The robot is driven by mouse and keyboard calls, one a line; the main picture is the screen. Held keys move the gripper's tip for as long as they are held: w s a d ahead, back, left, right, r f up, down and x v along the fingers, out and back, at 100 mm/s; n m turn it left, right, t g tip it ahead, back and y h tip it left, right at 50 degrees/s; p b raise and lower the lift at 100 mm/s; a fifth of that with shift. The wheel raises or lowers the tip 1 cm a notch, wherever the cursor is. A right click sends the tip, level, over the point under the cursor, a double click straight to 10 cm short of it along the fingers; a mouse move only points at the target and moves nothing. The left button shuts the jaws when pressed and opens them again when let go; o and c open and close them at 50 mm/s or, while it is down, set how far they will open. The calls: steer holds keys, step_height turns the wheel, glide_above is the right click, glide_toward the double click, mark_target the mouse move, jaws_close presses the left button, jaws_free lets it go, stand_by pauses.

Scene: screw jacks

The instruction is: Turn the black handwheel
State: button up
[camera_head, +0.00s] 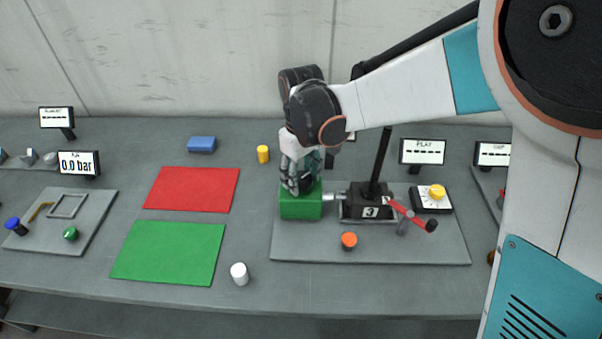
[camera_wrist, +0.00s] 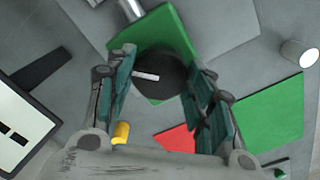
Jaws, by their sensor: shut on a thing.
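The black handwheel (camera_wrist: 160,80) is a round disc with a white mark. It sits on top of the green block (camera_head: 300,208), which also shows in the wrist view (camera_wrist: 180,35). My gripper (camera_head: 301,184) points down over the block in the head view and mostly hides the wheel there. In the wrist view its two teal fingers stand on either side of the wheel, shut on it.
A numbered jack unit with a black lever (camera_head: 381,160) and a red crank arm (camera_head: 402,209) stands to the right, joined to the block by a metal rod. An orange knob (camera_head: 349,240) is in front. Red (camera_head: 192,189) and green (camera_head: 168,252) mats lie left.

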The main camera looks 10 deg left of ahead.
steer(key=m, duration=0.7)
steer(key=shift+p, duration=0.3)
steer(key=m, duration=0.4)
steer(key=shift+m, duration=1.9)
steer(key=o, duration=1.1)
steer(key=shift+c, duration=0.2)
